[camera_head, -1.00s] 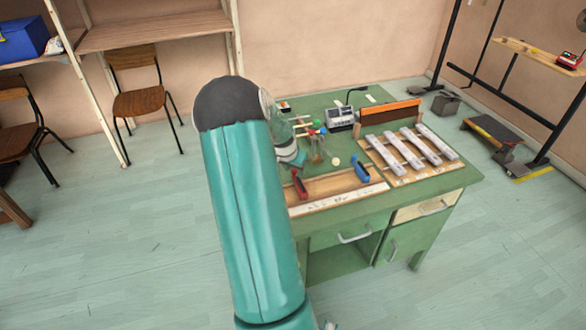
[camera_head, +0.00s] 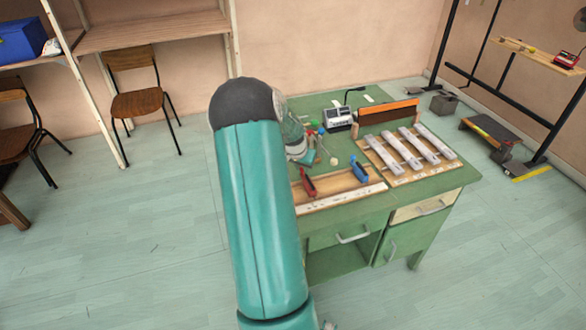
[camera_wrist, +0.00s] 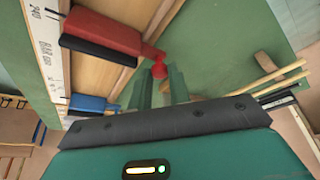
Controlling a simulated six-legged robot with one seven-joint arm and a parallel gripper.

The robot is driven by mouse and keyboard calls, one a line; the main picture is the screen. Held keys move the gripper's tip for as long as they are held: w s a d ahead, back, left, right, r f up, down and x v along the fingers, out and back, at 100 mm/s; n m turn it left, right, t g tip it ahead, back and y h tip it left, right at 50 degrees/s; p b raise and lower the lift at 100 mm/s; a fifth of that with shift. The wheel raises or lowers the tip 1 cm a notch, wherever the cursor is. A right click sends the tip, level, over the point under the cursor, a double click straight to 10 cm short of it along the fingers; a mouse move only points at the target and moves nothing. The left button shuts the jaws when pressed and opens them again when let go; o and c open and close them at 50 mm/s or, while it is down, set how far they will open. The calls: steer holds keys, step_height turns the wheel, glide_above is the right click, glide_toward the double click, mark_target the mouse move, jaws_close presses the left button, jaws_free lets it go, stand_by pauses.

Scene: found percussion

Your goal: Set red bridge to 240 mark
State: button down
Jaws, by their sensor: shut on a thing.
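The red bridge (camera_head: 307,184) sits in the left part of the wooden track (camera_head: 338,186) at the desk's front. In the wrist view the red bridge (camera_wrist: 108,32) lies across the track, its black edge near the white scale strip (camera_wrist: 46,55). The 240 mark (camera_wrist: 37,10) is printed near the strip's top, close to the bridge's end; exact alignment is unclear. My gripper (camera_wrist: 161,78) is shut on the red knob (camera_wrist: 160,70) at the bridge's other end. The arm hides much of the gripper in the head view. The blue bridge (camera_head: 359,171) stands farther right in the same track.
A board with several grey bars (camera_head: 410,152) lies right of the track. Behind are a grey device (camera_head: 339,118) and an orange-topped panel (camera_head: 388,112). Sticks (camera_wrist: 282,80) lie beside my gripper. Green desktop behind the track is partly clear.

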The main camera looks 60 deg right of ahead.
steer(key=shift+s+d, duration=0.65)
steer(key=c, duration=1.3)
jaws_free()
steer(key=v, duration=1.4)
steer(key=shift+f, duration=0.1)
